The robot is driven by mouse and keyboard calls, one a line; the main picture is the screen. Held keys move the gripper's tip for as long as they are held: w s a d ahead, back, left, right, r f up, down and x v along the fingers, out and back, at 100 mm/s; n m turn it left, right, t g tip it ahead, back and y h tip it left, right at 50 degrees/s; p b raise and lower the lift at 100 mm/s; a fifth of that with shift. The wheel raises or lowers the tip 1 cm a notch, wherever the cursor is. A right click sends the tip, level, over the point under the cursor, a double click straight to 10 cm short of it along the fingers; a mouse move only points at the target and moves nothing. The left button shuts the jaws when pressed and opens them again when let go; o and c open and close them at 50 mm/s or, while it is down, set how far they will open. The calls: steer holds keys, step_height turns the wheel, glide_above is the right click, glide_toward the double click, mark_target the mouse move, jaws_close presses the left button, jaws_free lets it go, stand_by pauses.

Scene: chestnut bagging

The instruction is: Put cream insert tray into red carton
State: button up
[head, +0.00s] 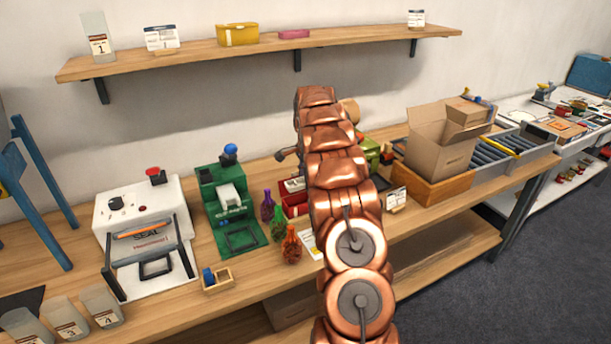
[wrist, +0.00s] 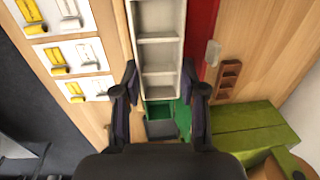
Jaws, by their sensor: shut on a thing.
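In the wrist view, the cream insert tray (wrist: 157,52) is a long, narrow tray with several compartments. My gripper (wrist: 160,82) is shut on it near its lower end, with one dark finger at each long side. A red surface (wrist: 202,30), likely the red carton, runs along the tray's right side; the tray hides part of it, and I cannot tell the height gap. In the head view, a red carton (head: 295,204) shows just left of my copper arm, which hides its right part.
A green machine (head: 230,210) and several coloured bottles (head: 268,206) stand left of the carton. A green box (wrist: 245,130) and a brown compartment holder (wrist: 228,80) lie to the right in the wrist view. A cardboard box (head: 440,145) stands further right on the bench.

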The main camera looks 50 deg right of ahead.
steer(key=shift+f, duration=2.25)
steer(key=o, duration=0.6)
steer(key=shift+r, duration=0.1)
steer(key=shift+r+p, duration=0.7)
steer(key=shift+r, duration=3.7)
